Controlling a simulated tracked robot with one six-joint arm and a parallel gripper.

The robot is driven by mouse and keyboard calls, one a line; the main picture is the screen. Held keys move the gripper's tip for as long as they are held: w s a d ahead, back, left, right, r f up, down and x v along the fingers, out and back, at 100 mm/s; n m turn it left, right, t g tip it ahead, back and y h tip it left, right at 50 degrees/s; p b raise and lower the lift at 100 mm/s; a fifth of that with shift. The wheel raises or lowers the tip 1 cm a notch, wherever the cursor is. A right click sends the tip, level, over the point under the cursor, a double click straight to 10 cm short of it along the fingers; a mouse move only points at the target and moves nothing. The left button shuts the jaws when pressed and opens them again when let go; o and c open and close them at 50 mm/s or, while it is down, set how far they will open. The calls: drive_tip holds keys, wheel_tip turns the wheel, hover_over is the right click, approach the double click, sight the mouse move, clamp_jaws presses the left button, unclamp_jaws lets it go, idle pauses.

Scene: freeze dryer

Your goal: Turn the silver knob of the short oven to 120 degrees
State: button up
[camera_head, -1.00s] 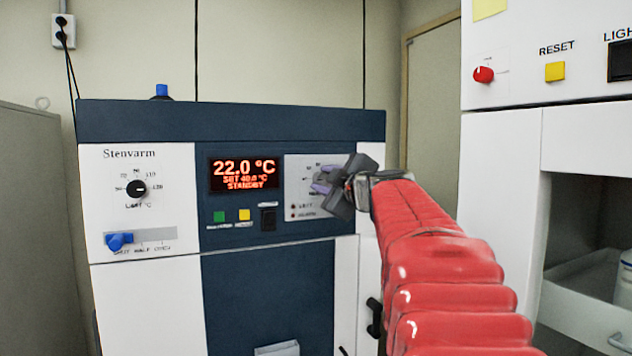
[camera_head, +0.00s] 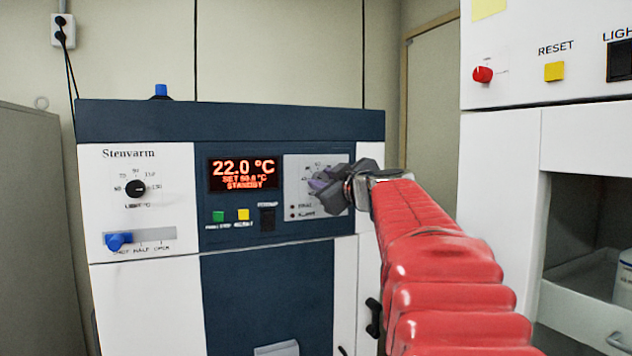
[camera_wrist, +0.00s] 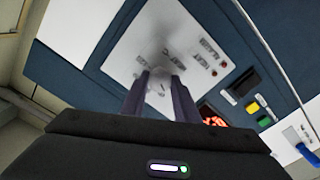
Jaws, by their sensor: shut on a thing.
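The short oven (camera_head: 230,126) has a dark blue front with a red display (camera_head: 244,173). The display reads 22.0 °C, a set value that looks like 90.0 °C, and STANDBY. My gripper (camera_head: 324,187) is at the light panel (camera_head: 297,170) right of the display and hides most of its dial. In the wrist view, my gripper (camera_wrist: 161,76) has both fingers against the same panel (camera_wrist: 125,57), shut on the silver knob (camera_wrist: 159,72). The knob blends into the pale panel, so its pointer cannot be read.
A black knob (camera_head: 135,188) and a blue slider (camera_head: 118,241) are on the oven's left panel. Green (camera_head: 218,216) and yellow (camera_head: 243,214) buttons and a black switch (camera_head: 267,218) sit below the display. A white cabinet (camera_head: 500,180) stands close on the right.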

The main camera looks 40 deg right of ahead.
drive_tip(key=m, duration=0.7)
drive_tip(key=shift+f, duration=0.15)
drive_tip(key=m, duration=0.4)
drive_tip(key=shift+d, duration=0.1)
drive_tip(key=m, duration=0.4)
drive_tip(key=shift+m, duration=0.3)
drive_tip(key=shift+d+f+m, duration=0.1)
drive_tip(key=shift+f+m, duration=0.1)
drive_tip(key=shift+m, duration=3.75)
drive_tip(key=shift+d+f+m, duration=0.1)
drive_tip(key=shift+f+m, duration=0.05)
drive_tip(key=shift+m, duration=3.8)
drive_tip(key=o, duration=0.8)
drive_tip(key=shift+o, duration=1.3)
drive_tip(key=shift+a+r, duration=0.15)
drive_tip(key=shift+r, duration=0.1)
